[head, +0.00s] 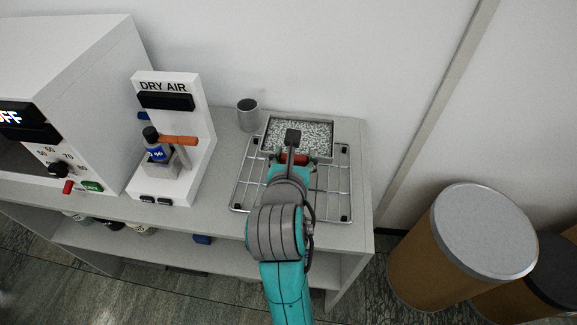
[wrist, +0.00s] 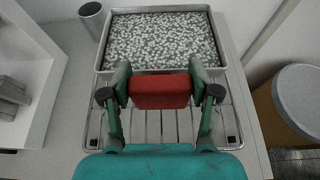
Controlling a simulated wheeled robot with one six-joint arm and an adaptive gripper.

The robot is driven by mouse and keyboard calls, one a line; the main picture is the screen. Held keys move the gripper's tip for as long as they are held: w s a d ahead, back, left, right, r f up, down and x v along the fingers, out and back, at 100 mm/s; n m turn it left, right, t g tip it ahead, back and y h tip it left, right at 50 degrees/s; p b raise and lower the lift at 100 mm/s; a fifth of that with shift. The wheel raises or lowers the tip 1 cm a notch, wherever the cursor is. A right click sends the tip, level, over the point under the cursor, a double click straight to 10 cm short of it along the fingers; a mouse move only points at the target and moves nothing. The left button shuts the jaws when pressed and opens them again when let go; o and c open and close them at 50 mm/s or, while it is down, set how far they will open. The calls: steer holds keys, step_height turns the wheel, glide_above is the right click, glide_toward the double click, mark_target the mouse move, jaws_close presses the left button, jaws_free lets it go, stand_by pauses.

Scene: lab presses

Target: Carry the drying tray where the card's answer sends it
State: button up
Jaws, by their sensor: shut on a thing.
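The drying tray (head: 318,158) is a shallow metal tray full of pale speckled granules. It sits at the back of the wire rack on the bench and also fills the top of the wrist view (wrist: 158,72). My gripper (wrist: 160,90) is shut on the tray's red handle (wrist: 160,95), at the tray's near side. In the head view my gripper (head: 292,158) and arm cover part of the handle and rack. Whether the tray touches the rack or is slightly raised, I cannot tell. No card can be made out in either view.
The wire rack (head: 330,205) lies on the bench. A grey cup (head: 248,113) stands left of the tray. A white DRY AIR stand (head: 190,105) holds a blue-labelled bottle (head: 157,150). A white oven (head: 80,60) reading OFF is far left. Drums (head: 485,230) stand on the floor at right.

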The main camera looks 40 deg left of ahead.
step_height(320, 180, down, 5)
steer(key=shift+s+a+f, duration=0.1)
steer(key=shift+a, duration=0.05)
steer(key=shift+f, duration=2.25)
steer(key=shift+f, duration=0.1)
steer(key=o, duration=1.4)
steer(key=v, duration=1.2)
